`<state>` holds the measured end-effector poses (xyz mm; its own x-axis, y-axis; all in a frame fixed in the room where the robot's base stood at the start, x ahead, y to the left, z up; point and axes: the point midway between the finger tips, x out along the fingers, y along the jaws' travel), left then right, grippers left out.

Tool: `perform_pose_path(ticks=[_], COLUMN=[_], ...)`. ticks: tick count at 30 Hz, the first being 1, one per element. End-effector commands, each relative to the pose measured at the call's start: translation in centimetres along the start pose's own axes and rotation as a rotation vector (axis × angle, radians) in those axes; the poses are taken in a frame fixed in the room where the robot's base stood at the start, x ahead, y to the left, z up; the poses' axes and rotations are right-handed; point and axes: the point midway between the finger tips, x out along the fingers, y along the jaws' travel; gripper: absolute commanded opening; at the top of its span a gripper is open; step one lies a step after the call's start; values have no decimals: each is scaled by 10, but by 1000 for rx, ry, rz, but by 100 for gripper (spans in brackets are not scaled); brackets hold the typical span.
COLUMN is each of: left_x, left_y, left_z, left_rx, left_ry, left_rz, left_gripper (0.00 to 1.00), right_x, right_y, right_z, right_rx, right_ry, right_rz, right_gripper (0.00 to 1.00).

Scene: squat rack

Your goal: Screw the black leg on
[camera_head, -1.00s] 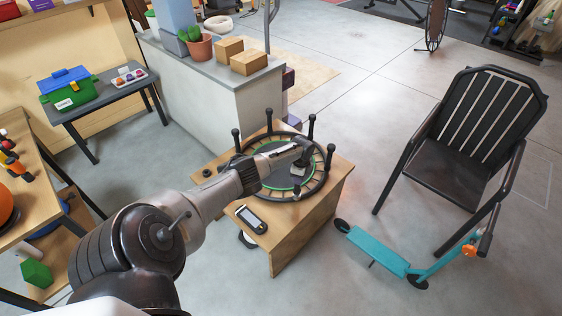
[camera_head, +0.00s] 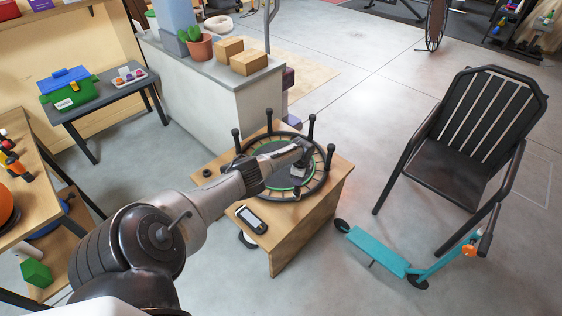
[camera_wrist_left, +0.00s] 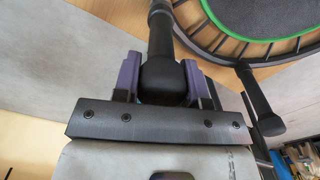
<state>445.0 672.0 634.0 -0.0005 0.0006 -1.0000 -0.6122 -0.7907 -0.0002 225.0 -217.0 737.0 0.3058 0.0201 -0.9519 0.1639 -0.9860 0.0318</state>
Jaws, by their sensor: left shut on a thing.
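A round trampoline (camera_head: 241,174) with a black rim and a green ring lies on the small wooden table, with several black legs standing up from its rim, such as one leg (camera_head: 312,128) at the back. My left gripper (camera_head: 301,160) is over the right part of the ring. In the left wrist view my left gripper (camera_wrist_left: 165,82) has its purple fingers shut on a black leg (camera_wrist_left: 160,40). Another black leg (camera_wrist_left: 258,95) and part of the green ring show to the right there. I cannot tell whether the held leg is seated. My right gripper is not in view.
A black handheld device (camera_head: 251,219) and a small black round piece (camera_head: 206,173) lie on the wooden table (camera_head: 300,226). A counter (camera_head: 205,90) stands behind.

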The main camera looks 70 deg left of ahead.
Motion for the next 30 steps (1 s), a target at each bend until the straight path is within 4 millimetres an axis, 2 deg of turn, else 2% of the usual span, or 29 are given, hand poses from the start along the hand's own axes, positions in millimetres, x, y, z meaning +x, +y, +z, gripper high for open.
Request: perform_pose_path(ticks=[12,13,22,27,30], left_x=[6,6,6,7,7], left_y=[0,0,0,0,0], left_z=[0,0,0,0,0], left_rx=[-1,-1,0,0,0], left_ry=[1,0,0,0,0], left_rz=[0,0,0,0,0], left_gripper=[0,40,68,69,79], right_x=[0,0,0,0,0], right_y=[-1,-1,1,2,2], right_z=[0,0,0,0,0], right_rx=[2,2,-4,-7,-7], right_ry=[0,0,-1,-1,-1], right_rz=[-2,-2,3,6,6], right_gripper=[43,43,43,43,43])
